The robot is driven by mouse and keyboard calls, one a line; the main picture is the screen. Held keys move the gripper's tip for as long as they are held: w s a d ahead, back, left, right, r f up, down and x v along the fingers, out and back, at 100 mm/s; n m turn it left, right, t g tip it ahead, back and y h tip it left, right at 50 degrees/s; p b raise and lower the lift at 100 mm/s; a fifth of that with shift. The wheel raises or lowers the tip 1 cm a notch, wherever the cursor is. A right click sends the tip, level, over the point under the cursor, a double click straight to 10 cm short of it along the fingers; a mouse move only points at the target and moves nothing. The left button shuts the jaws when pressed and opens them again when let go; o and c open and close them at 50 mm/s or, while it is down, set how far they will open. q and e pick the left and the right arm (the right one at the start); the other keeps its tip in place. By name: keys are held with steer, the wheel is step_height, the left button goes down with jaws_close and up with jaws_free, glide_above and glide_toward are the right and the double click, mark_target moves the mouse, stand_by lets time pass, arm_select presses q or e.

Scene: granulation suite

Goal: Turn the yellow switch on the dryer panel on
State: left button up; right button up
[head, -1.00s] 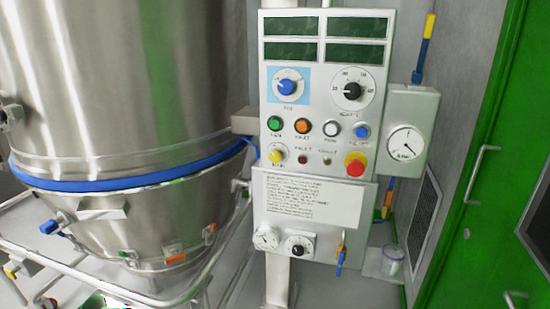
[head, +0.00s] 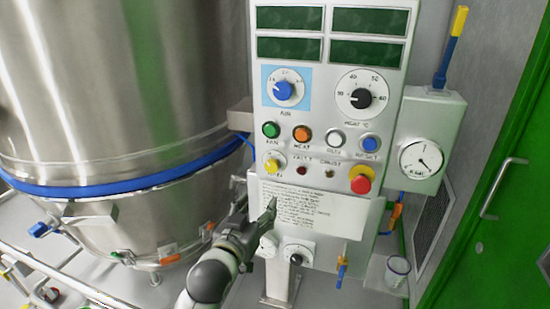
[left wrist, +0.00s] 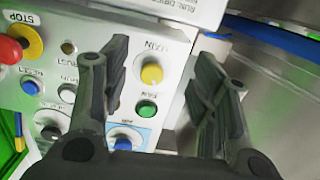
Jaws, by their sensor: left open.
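The yellow switch (head: 272,165) is a small round knob low on the left of the light grey dryer panel (head: 330,195), left of the small red lamp and below the green button. Its setting is too small to read. My left gripper (head: 266,214) is in front of the panel, just below the switch and apart from it. In the left wrist view the gripper (left wrist: 160,76) is open and empty. There the yellow switch (left wrist: 152,72) shows between the two fingers, with the green button (left wrist: 147,109) beside it. My right gripper is not in view.
A red stop button (head: 360,180) sits right of the switch. The blue knob (head: 284,89) and black knob (head: 361,97) are higher. A steel dryer vessel (head: 110,90) stands at left, a gauge box (head: 427,140) and green door (head: 490,210) at right.

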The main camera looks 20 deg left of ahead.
arm_select(q)
steer(key=t, duration=0.1)
glide_toward(270, 167)
steer(key=s, duration=0.1)
steer(key=w+p, duration=0.1)
steer(key=w, duration=0.7)
steer(key=shift+w+d+p, duration=0.2)
steer(key=shift+w+p, duration=0.2)
steer(key=shift+w, duration=0.85)
steer(key=c, duration=1)
steer(key=shift+c, duration=0.2)
